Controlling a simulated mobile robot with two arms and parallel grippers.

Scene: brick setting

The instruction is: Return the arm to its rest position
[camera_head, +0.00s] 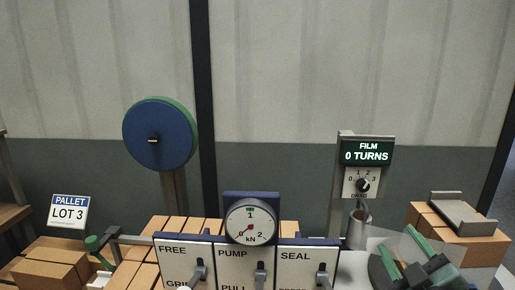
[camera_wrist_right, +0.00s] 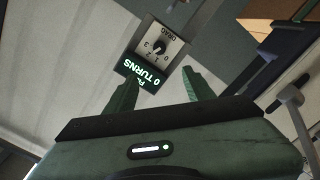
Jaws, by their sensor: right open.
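My right gripper (camera_head: 399,243) is at the lower right of the head view, with its two green fingers apart and nothing between them. In the right wrist view its fingers (camera_wrist_right: 158,80) stand open, and the film counter lies beyond them, upside down in that picture. The film counter (camera_head: 366,152) reads "0 TURNS" above a drag dial (camera_head: 362,185). My left gripper cannot be made out in the head view.
Bricks (camera_head: 170,228) are stacked behind the FREE, PUMP and SEAL panels (camera_head: 181,252), which carry levers. A kN gauge (camera_head: 250,222) stands above them. Bricks with a grey channel piece (camera_head: 461,214) are at right. A blue disc (camera_head: 160,134) stands at left near a LOT 3 sign (camera_head: 68,212).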

